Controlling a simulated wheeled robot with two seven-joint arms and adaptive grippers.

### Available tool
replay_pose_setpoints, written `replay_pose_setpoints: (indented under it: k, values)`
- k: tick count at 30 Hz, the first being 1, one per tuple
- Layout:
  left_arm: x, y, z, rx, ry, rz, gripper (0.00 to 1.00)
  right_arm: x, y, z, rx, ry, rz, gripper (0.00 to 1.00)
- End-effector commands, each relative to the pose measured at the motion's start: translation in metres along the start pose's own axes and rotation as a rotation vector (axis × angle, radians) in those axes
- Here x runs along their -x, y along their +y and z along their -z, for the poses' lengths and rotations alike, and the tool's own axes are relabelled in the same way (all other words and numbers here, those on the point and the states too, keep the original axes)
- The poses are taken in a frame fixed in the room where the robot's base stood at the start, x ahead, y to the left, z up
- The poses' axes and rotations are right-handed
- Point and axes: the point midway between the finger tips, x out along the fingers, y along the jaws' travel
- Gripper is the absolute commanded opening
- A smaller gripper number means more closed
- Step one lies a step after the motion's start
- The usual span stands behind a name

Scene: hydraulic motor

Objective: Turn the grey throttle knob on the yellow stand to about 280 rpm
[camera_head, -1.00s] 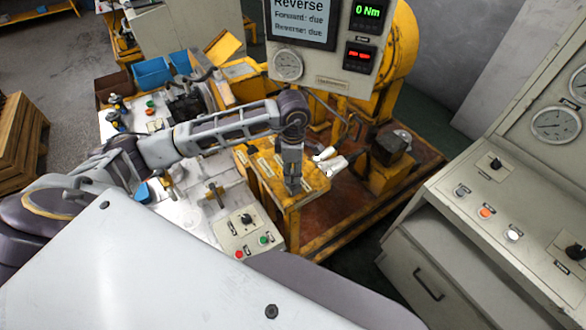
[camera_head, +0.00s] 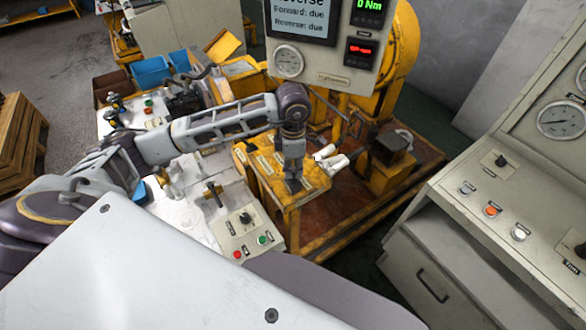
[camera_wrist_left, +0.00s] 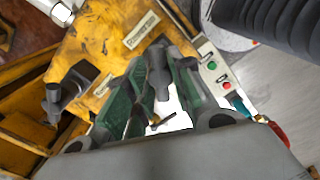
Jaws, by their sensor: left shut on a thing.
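The yellow stand (camera_head: 308,193) is in the middle of the head view, with white labels on its top. My left gripper (camera_head: 293,182) comes down onto its top from above. In the left wrist view, the gripper's green-padded fingers (camera_wrist_left: 158,92) are closed around a grey knob (camera_wrist_left: 158,72), which I take to be the throttle knob. In the head view the gripper hides this knob. The red readout (camera_head: 361,51) on the panel is too small to read. My right gripper is out of view.
A dark lever (camera_wrist_left: 75,90) rises from the stand beside the gripper. White fittings (camera_head: 332,160) stand just right of the gripper. A button box (camera_head: 247,236) sits below left. A grey control console (camera_head: 470,225) stands at the right.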

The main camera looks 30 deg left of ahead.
Motion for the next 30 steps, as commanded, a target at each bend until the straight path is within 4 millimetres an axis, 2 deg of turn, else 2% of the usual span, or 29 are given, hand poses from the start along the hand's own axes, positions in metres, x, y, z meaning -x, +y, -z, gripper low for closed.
replay_pose_setpoints:
  k: [12,13,18,30]
  values:
    - [0.0005,0.0002,-0.0004,0.021,-0.001,-0.001,0.00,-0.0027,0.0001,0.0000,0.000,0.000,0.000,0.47]
    - [0.0005,0.0002,-0.0003,0.020,-0.001,-0.001,0.24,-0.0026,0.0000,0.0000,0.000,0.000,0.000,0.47]
    - [0.0004,0.0001,-0.0003,0.020,-0.001,0.000,0.46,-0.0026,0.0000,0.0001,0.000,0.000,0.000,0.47]
    - [0.0015,0.0001,-0.0003,0.020,-0.001,0.000,0.47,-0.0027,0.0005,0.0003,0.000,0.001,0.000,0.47]
